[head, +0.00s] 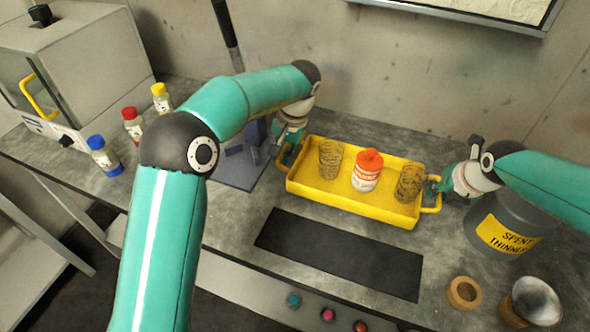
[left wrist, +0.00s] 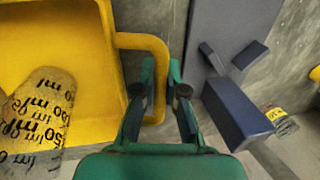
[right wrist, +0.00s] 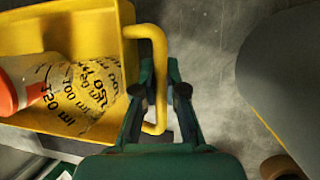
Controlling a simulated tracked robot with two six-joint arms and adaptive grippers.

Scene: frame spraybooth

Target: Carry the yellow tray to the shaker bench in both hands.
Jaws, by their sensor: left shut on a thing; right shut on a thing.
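The yellow tray (head: 350,201) is at the middle of the grey bench top, behind a dark mat. It holds two marked clear cups (head: 330,160) (head: 410,183) and a white bottle with a red cap (head: 367,171) between them, all upright. My left gripper (head: 287,155) is shut on the tray's left handle, which shows in the left wrist view (left wrist: 148,42). My right gripper (head: 436,190) is shut on the right handle, seen in the right wrist view (right wrist: 158,50). I cannot tell whether the tray touches the bench.
The dark mat (head: 338,254) lies clear in front of the tray. A grey spent thinner drum (head: 508,225) stands close on the right, with a tan ring (head: 464,293) nearer. A blue-grey stand (head: 235,165) is left of the tray. Small capped bottles (head: 104,157) and a box cabinet (head: 75,60) are further left.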

